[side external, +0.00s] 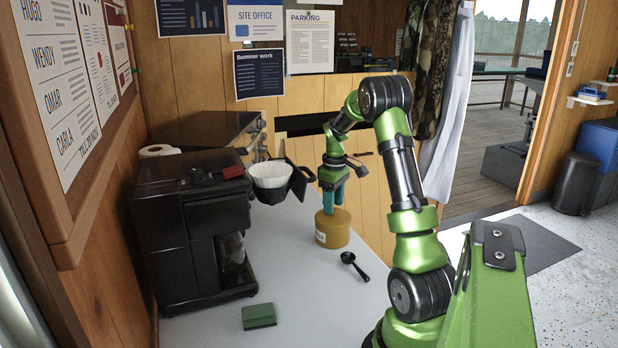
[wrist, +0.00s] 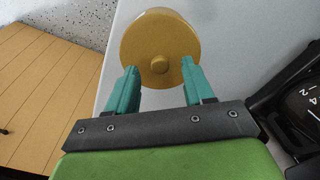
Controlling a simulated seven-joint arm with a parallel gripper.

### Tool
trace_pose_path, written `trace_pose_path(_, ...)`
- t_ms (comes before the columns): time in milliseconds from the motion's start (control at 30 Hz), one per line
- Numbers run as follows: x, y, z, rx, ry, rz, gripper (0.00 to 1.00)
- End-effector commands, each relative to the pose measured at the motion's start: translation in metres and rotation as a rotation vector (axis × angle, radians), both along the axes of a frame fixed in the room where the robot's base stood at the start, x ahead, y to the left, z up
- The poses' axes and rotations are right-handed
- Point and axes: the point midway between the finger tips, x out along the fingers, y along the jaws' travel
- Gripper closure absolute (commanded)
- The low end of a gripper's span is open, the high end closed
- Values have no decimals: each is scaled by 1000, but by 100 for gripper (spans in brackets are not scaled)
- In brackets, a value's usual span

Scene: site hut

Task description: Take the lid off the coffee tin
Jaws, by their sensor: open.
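The coffee tin (side external: 333,236) is a tan cylinder with a pale label, standing upright on the grey-white counter. Its round lid (wrist: 160,38) with a small central knob fills the upper middle of the wrist view, and the lid is on the tin. My gripper (side external: 330,204) points down at the tin from above. In the wrist view its two teal fingers (wrist: 156,75) are open, one on each side of the knob's line, with nothing between them. I cannot tell whether the fingertips touch the lid.
A black coffee machine (side external: 190,225) stands at the left, with a filter holder (side external: 272,176) swung out left of my gripper. A black scoop (side external: 353,265) and a green sponge (side external: 259,316) lie on the counter (side external: 300,290). The counter edge is close to the tin.

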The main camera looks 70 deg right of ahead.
Motion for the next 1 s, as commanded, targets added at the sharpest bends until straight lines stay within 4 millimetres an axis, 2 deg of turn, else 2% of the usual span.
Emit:
trace_pose_path(133, 0, 0, -14, 0, 0, 2, 48)
trace_pose_path(367, 0, 0, -16, 0, -1, 1, 48)
trace_pose_path(733, 0, 0, -15, -1, -1, 1, 100)
trace_pose_path(1000, 1, 0, -15, -1, -1, 1, 100)
